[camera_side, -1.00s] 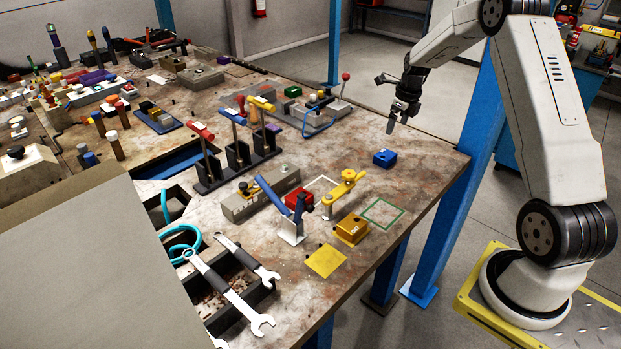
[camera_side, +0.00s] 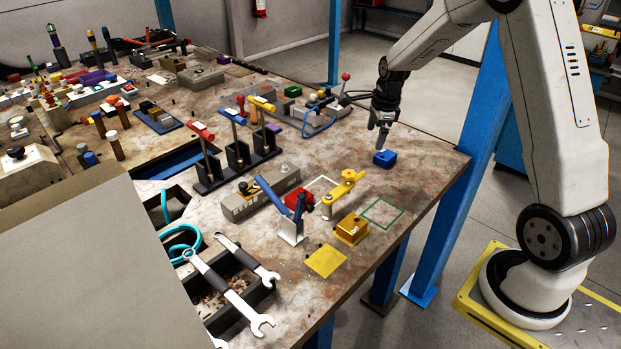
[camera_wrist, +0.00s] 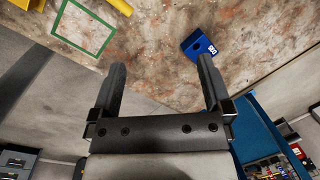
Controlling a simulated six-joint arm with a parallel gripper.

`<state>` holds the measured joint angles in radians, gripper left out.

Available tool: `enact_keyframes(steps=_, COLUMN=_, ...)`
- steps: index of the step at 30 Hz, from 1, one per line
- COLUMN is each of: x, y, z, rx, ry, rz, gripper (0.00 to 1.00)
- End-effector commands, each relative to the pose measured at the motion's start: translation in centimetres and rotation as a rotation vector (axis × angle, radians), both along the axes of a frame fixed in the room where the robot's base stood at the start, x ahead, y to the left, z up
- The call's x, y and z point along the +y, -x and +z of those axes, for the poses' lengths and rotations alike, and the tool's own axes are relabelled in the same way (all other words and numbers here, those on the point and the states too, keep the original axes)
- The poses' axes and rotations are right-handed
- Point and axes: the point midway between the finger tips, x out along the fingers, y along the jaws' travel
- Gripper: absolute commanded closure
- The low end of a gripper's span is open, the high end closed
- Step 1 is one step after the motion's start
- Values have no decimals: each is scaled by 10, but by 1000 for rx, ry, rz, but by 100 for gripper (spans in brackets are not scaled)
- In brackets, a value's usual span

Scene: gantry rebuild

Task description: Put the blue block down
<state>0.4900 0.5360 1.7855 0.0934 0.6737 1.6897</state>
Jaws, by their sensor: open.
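The blue block (camera_side: 385,158) rests on the worn bench top near its right edge. It also shows in the wrist view (camera_wrist: 197,46), near the tip of the right finger, with a white label on one side. My gripper (camera_side: 379,139) is just above and beside the block in the side view. In the wrist view my gripper (camera_wrist: 160,75) has its fingers wide apart with nothing between them. The block lies beyond the fingertips, not between them.
A green square outline (camera_side: 383,214) lies on the bench, with a yellow block (camera_side: 351,229) beside it. A yellow clamp (camera_side: 342,191), a red block (camera_side: 299,198) and a yellow square (camera_side: 326,261) are nearby. The bench around the blue block is mostly clear.

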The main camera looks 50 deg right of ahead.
Motion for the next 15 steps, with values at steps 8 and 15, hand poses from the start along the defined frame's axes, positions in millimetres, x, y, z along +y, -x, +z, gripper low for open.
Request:
enact_keyframes(steps=8, x=71, y=21, z=8, rx=-2, ry=97, rz=556, gripper=0)
enact_keyframes(steps=15, x=124, y=50, z=11, rx=-6, ry=186, rz=1038, gripper=0)
